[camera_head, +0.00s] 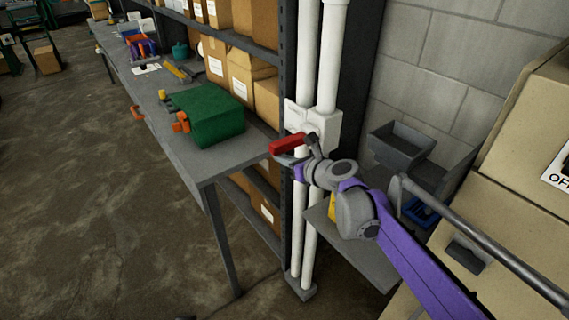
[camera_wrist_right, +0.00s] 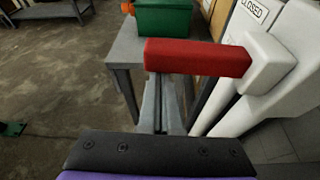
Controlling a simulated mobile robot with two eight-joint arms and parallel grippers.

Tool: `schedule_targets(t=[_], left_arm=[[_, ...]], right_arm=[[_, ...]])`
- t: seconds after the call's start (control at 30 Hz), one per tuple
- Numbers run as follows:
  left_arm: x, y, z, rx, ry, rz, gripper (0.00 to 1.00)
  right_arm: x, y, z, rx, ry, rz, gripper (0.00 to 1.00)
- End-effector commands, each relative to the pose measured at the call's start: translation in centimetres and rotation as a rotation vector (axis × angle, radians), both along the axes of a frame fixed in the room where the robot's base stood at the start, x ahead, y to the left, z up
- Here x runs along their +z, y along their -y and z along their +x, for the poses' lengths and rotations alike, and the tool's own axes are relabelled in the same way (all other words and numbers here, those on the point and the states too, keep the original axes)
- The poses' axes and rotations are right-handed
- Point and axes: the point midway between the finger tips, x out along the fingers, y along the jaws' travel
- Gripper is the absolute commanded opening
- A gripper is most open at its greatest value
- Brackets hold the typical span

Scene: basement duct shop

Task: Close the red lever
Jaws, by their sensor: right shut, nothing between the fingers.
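The red lever (camera_head: 288,143) sticks out to the left, roughly level, from a white valve box (camera_head: 322,124) on the white pipes. In the right wrist view the red lever (camera_wrist_right: 197,58) lies across the upper middle, joined to a white hub (camera_wrist_right: 268,62) at its right end. My right gripper (camera_head: 286,159) is at the lever, its fingers just below or behind it; contact cannot be told. In the right wrist view its fingers (camera_wrist_right: 160,104) are together and empty, their tips hidden by the lever. My left gripper is not in view.
A grey workbench (camera_head: 185,150) with a green toolbox (camera_head: 208,114) stands left of the pipes. Shelves with cardboard boxes (camera_head: 240,80) are behind it. Tan boxes (camera_head: 530,130) and a grey bin (camera_head: 400,145) are at right. The floor at left is mostly clear.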

Motion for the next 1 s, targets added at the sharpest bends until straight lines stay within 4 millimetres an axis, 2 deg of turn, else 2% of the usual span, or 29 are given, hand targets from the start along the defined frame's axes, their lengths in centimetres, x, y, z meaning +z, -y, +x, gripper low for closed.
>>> schedule_targets(t=[0.1, 0.4, 1.0], left_arm=[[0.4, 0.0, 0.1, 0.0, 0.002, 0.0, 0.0], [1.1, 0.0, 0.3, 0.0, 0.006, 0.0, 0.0], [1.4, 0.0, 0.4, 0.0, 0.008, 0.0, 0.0]], right_arm=[[1.2, 0.0, 0.0, 0.0, -0.05, 0.071, 0.0], [3.2, 0.0, 0.0, 0.0, -0.045, 0.063, 0.0], [3.9, 0.1, 0.1, 0.001, -0.045, 0.062, 0.0]])
